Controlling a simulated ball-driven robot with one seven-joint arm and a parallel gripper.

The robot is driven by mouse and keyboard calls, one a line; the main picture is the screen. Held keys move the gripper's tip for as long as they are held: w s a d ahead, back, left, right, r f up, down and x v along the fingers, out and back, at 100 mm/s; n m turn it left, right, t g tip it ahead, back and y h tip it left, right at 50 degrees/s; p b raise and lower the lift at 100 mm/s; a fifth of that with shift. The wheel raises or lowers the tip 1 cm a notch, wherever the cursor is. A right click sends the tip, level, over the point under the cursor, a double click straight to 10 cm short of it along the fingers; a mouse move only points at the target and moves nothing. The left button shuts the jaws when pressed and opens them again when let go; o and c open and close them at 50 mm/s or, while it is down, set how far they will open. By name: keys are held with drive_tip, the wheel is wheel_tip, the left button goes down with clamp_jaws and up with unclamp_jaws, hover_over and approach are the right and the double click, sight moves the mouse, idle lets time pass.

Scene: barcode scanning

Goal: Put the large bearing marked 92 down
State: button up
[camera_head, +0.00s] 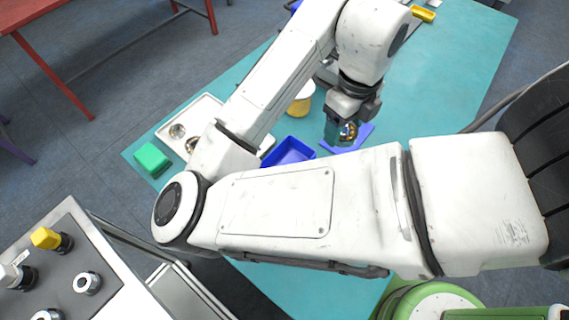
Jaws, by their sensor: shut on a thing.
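My gripper (345,126) is over the teal table, pointing down, and is shut on a round metallic bearing (348,133). Only part of the bearing shows between the dark fingers, and no number can be read on it. A flat blue pad (362,135) lies on the table right below or just behind the bearing. I cannot tell whether the bearing touches the pad. My forearm hides part of the table in front.
A blue bin (285,151) stands left of my gripper. A pale tray (205,105) with shiny round parts lies farther left, beside a green box (151,158). A yellow and white container (301,103) stands behind the bin. The teal table (450,75) is clear at right.

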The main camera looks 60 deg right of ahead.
drive_tip(key=w+a+f, duration=0.4)
drive_tip(key=w+f, duration=0.1)
drive_tip(key=w+a+f, duration=0.2)
drive_tip(key=w, duration=0.1)
drive_tip(key=shift+w+a+f, duration=0.15)
drive_tip(key=shift+w+f, duration=0.1)
drive_tip(key=shift+w+a+f, duration=0.3)
drive_tip(key=shift+w+f, duration=0.15)
drive_tip(key=shift+f, duration=0.2)
drive_tip(key=shift+f+p, duration=0.35)
drive_tip(key=shift+f, duration=1.3)
drive_tip(key=shift+w+f, duration=0.1)
drive_tip(key=shift+f, duration=0.05)
drive_tip(key=o, duration=1.3)
drive_tip(key=shift+c, duration=0.2)
